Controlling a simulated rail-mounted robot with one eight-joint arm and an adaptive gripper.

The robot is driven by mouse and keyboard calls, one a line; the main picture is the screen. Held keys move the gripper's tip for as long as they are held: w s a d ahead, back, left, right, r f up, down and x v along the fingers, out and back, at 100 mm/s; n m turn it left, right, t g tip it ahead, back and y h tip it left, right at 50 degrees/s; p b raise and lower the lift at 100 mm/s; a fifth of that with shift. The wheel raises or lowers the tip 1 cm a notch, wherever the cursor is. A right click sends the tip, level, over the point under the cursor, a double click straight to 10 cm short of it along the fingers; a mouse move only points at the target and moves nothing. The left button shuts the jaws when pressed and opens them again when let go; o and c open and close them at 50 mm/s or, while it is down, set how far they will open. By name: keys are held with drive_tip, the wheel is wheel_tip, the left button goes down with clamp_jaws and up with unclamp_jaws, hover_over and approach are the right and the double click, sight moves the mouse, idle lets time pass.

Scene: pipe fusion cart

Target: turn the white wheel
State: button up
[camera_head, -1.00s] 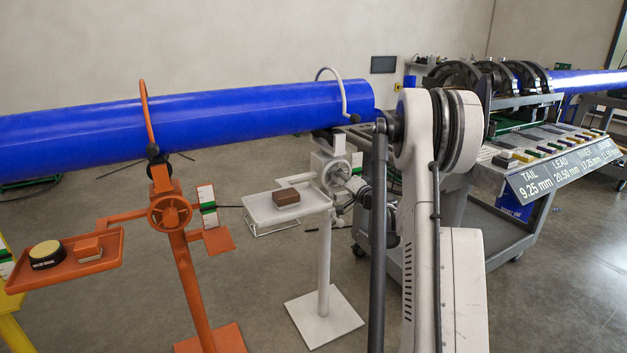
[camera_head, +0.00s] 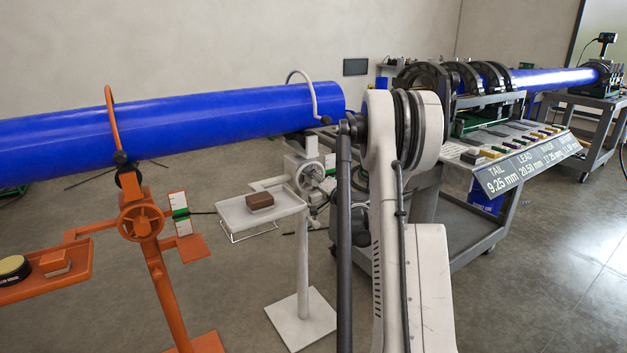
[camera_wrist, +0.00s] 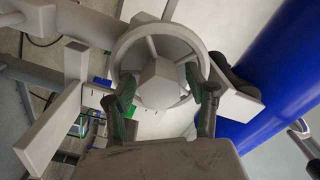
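The white wheel (camera_head: 312,177) is on the upper part of the white pipe stand (camera_head: 302,250), below the blue pipe. In the wrist view the wheel (camera_wrist: 128,52) fills the upper middle, with its spokes and blocky hub facing me. My gripper (camera_wrist: 160,82) is at the wheel, its two dark green-grey fingers spread apart at the lower left and lower right of the rim, the hub between them. I cannot tell whether the fingers touch the rim. In the head view my arm hides most of the gripper.
A blue pipe (camera_head: 220,118) runs above the stands, close to the wheel. The white stand's tray (camera_head: 240,215) holds a brown block (camera_head: 260,201). An orange stand (camera_head: 155,250) with its own wheel is at left. A grey cart (camera_head: 480,235) with a fusion machine is at right.

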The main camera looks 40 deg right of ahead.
drive_tip(key=v, duration=1.2)
idle(0.4)
